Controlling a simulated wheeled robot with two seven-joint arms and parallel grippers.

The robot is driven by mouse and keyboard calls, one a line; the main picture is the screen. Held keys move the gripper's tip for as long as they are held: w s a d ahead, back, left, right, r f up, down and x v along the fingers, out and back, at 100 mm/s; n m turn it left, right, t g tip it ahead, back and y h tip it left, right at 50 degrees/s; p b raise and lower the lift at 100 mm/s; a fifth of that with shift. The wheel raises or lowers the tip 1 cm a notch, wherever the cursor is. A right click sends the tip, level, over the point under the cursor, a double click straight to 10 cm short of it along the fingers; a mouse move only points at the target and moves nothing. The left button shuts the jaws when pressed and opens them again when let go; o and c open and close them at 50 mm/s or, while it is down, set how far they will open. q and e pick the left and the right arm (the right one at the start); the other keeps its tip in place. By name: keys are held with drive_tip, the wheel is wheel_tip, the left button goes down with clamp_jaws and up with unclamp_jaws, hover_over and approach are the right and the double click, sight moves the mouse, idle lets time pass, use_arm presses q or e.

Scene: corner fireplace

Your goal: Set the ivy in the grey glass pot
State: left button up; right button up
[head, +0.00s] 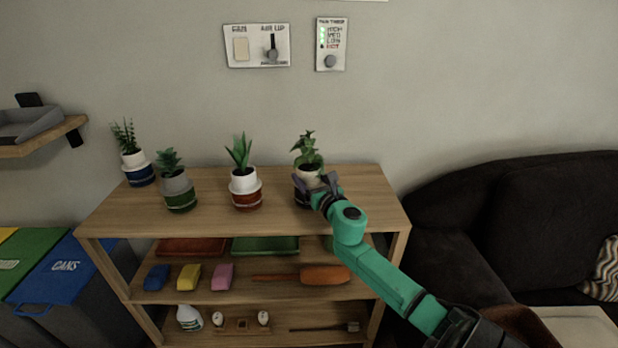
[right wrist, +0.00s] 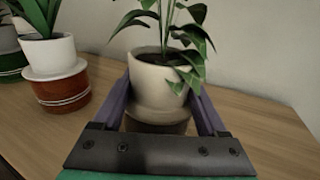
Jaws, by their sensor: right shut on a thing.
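The ivy, a leafy trailing green plant (head: 306,149) in a cream-white pot (head: 309,172), is at the right part of the shelf top. My right gripper (head: 318,186) is shut on this white pot, with a purple finger on each side of it. In the right wrist view the white pot (right wrist: 157,88) looks upright between the fingers (right wrist: 158,100). Below its flared lower edge a darker brownish-grey pot (right wrist: 155,126) shows in part; in the head view a dark pot is mostly behind the gripper. I cannot tell how deep the white pot sits in it.
To the left on the wooden shelf (head: 340,222) stand potted plants in a red pot (head: 247,202), a green pot (head: 180,202) and a blue pot (head: 140,176). The red pot (right wrist: 62,90) is nearest. Clear shelf top lies right of the ivy. A dark sofa (head: 500,215) stands at right.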

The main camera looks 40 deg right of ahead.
drive_tip(key=shift+f, duration=0.2)
drive_tip(key=o, duration=0.9)
drive_tip(key=shift+s+a+f, duration=0.1)
drive_tip(key=shift+s, duration=0.35)
drive_tip(key=v, duration=1.3)
drive_tip(key=shift+s+b, duration=0.3)
drive_tip(key=shift+b, duration=0.15)
drive_tip(key=shift+a, duration=0.1)
